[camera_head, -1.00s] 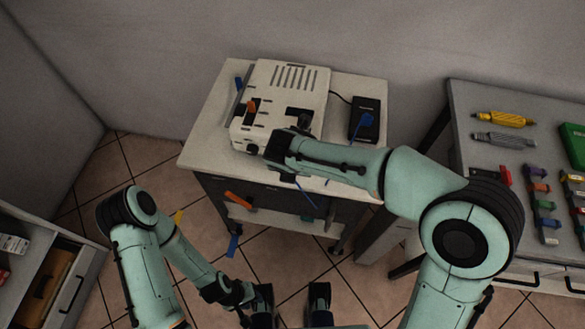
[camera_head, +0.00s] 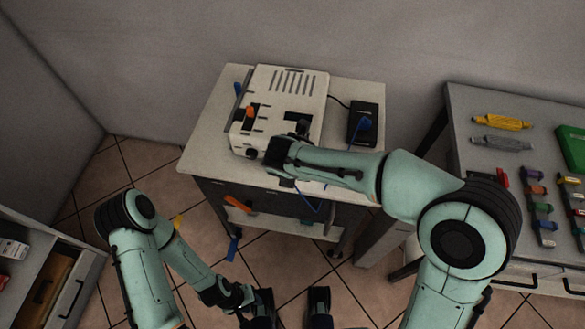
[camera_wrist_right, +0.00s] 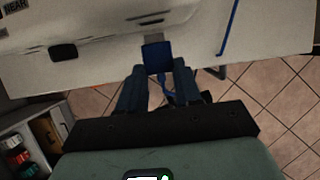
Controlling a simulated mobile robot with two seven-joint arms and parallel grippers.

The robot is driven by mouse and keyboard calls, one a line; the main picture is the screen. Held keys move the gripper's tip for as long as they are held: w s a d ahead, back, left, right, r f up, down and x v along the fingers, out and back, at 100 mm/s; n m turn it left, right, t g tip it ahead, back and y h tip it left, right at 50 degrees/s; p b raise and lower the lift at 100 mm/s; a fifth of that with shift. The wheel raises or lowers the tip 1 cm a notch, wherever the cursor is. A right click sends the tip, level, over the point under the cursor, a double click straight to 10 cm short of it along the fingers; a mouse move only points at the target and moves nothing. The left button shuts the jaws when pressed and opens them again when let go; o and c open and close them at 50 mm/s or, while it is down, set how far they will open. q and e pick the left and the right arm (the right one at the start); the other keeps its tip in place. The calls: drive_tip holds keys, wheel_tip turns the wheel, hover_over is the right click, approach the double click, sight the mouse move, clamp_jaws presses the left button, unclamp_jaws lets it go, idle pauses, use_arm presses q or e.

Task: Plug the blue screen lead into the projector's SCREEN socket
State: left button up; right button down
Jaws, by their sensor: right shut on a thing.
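The white projector (camera_head: 290,82) stands on a small table, and its near side fills the top left of the right wrist view (camera_wrist_right: 90,28). My right gripper (camera_head: 272,155) is at the projector's near right edge. In the right wrist view its fingers (camera_wrist_right: 158,75) are shut on the blue plug of the screen lead (camera_wrist_right: 157,57). The plug's grey tip points at the projector's side; I cannot tell whether it touches or enters a socket. No SCREEN label is readable. My left gripper (camera_head: 290,300) is open and empty, low over the floor.
A black box (camera_head: 366,118) with a blue plug on it stands right of the projector on the white table (camera_head: 205,150). A blue cable (camera_wrist_right: 228,28) crosses the tabletop. An orange item (camera_head: 238,203) hangs at the front. A bench with coloured connectors (camera_head: 540,205) is at right.

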drive_tip(key=shift+w+d+p, duration=0.25)
drive_tip(key=shift+w+p, duration=0.6)
drive_tip(key=shift+w, duration=0.2)
idle(0.4)
drive_tip(key=c, duration=0.7)
unclamp_jaws()
drive_tip(key=shift+r, duration=0.2)
drive_tip(key=p+v, duration=0.2)
drive_tip(key=v, duration=1.1)
drive_tip(key=shift+s, duration=0.1)
